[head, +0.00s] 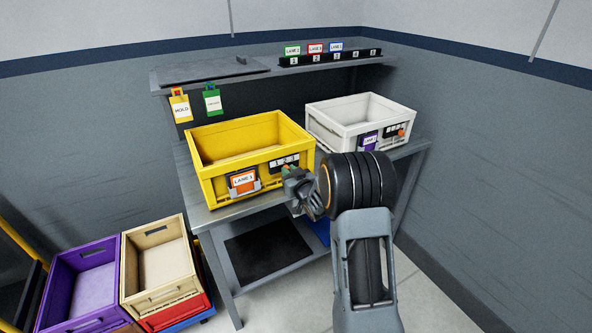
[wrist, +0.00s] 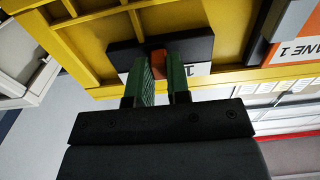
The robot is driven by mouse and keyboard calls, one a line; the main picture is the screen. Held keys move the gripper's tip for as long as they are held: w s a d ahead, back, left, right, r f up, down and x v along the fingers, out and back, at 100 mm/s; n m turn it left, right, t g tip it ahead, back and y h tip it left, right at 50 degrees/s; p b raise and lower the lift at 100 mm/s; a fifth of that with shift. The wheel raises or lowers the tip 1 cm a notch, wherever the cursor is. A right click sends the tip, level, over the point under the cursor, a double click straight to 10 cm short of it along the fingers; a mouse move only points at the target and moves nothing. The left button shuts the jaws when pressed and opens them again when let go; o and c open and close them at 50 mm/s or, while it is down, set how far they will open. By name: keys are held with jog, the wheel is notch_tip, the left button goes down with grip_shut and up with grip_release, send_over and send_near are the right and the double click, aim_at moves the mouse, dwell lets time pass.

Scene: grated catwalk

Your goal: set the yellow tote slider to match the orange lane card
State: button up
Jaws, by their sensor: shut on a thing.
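The yellow tote (head: 215,185) stands on the bench. On its front is an orange lane card (head: 243,181) in a holder, which reads LANE 1 in the wrist view (wrist: 295,50). Beside it is a black slider plate (head: 284,161) with white number labels. In the wrist view, the slider's orange knob (wrist: 158,60) sits near the middle of the plate, between the green fingers of my gripper (wrist: 160,80). My gripper is shut on the knob. The label 1 shows on the card side of the knob; the label behind the fingers is hidden.
A white tote (head: 335,129) with a purple card stands right of the yellow one. A shelf (head: 215,73) with numbered lane cards runs above. The bench's lower shelf (head: 300,258) is below my gripper.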

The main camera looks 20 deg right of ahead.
jog(key=shift+s+a+b, duration=0.15)
jog(key=shift+a+b, duration=0.35)
jog(key=shift+a, duration=0.95)
dwell(0.5)
jog(key=o, duration=0.6)
jog(key=shift+c, duration=0.2)
jog(key=shift+s, duration=0.15)
jog(key=s+b, duration=0.1)
jog(key=s, duration=0.5)
jog(key=shift+s+d+b, duration=0.35)
jog(key=shift+d, duration=0.05)
